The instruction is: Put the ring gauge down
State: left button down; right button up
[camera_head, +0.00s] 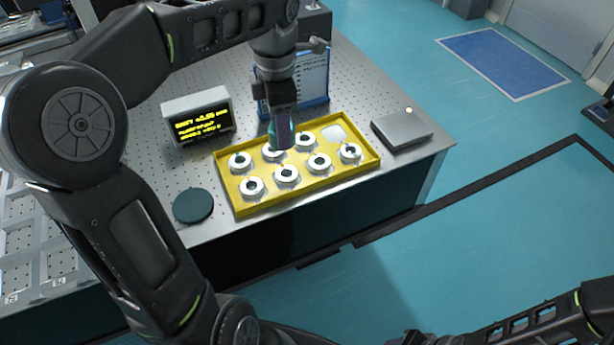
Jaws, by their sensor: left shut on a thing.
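A yellow tray (226,186) on the optical table holds several white ring gauges with dark centres in two rows. The slot at its back right (334,134) shows no ring. My left gripper (282,144) points down over the back row of the tray, left of its middle. It is shut on a ring gauge, which its fingers mostly hide. A white ring gauge (270,154) shows partly behind the fingertips; I cannot tell whether this is the held one or whether it touches the tray.
A display box (197,114) with yellow text stands behind the tray to the left. A blue-framed panel (313,88) stands behind it. A grey flat box (402,129) lies to the right. A dark round disc (193,205) lies at the front left of the perforated table (371,94).

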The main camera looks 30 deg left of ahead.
pick_arm(q)
jog(key=shift+w+d+r, duration=0.2)
jog(key=shift+d+r, duration=0.35)
jog(key=shift+r, duration=0.1)
jog(key=shift+s, duration=0.3)
jog(key=shift+s+a, duration=0.25)
jog(key=shift+s, duration=0.05)
jog(key=shift+w+d+f, duration=0.15)
jog(key=shift+f, duration=0.05)
notch_tip(320, 180, down, 6)
jog(key=shift+f, duration=0.1)
jog(key=shift+f, duration=1.75)
